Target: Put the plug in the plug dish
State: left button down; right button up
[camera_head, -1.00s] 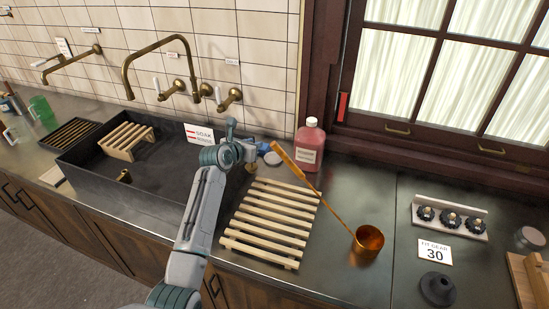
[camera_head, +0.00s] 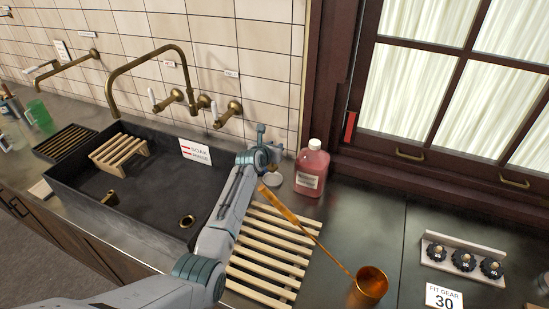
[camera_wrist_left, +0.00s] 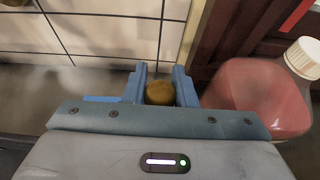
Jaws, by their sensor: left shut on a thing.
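My left gripper (camera_head: 274,155) is over the counter behind the slatted wooden rack, just left of the red bottle. In the left wrist view its blue fingers (camera_wrist_left: 160,92) are shut on a round brass-brown plug (camera_wrist_left: 160,94). In the head view the plug is mostly hidden by the gripper. My right gripper is not in view.
A red bottle (camera_head: 312,168) stands close beside the gripper. A copper ladle (camera_head: 369,288) has its long handle across the slatted rack (camera_head: 268,250). The dark sink (camera_head: 140,210) with a brass drain (camera_head: 187,221) is at left.

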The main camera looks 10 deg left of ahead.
pick_arm(q)
jog(key=f, duration=0.5)
jog(key=shift+w, duration=0.25)
jog(key=shift+f, duration=0.2)
jog(key=c, duration=1.2)
grip_release()
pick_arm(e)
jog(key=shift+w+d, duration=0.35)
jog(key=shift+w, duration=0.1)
